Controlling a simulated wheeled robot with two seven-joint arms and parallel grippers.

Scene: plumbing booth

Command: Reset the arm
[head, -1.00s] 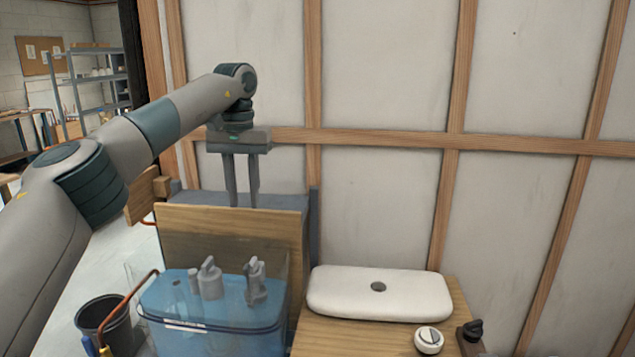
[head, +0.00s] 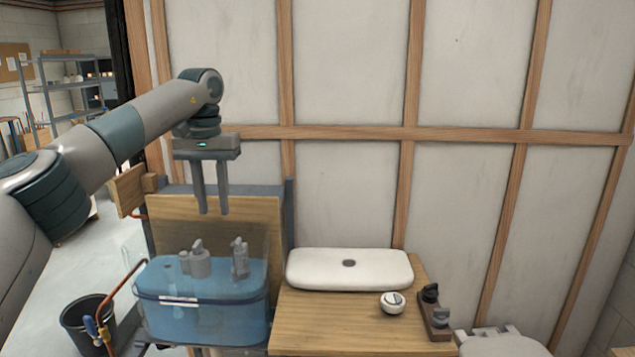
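My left arm comes in from the left, and its gripper (head: 211,212) hangs with its fingers pointing down in front of the wooden board (head: 215,225). The two fingers stand a little apart with nothing between them. The gripper is above and behind the blue tank (head: 205,318), which has grey fittings (head: 199,262) at its top. It appears clear of the tank. My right gripper is not in view.
A black bucket (head: 85,318) and copper pipe (head: 118,286) stand at left. A white toilet (head: 500,342) shows at lower right.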

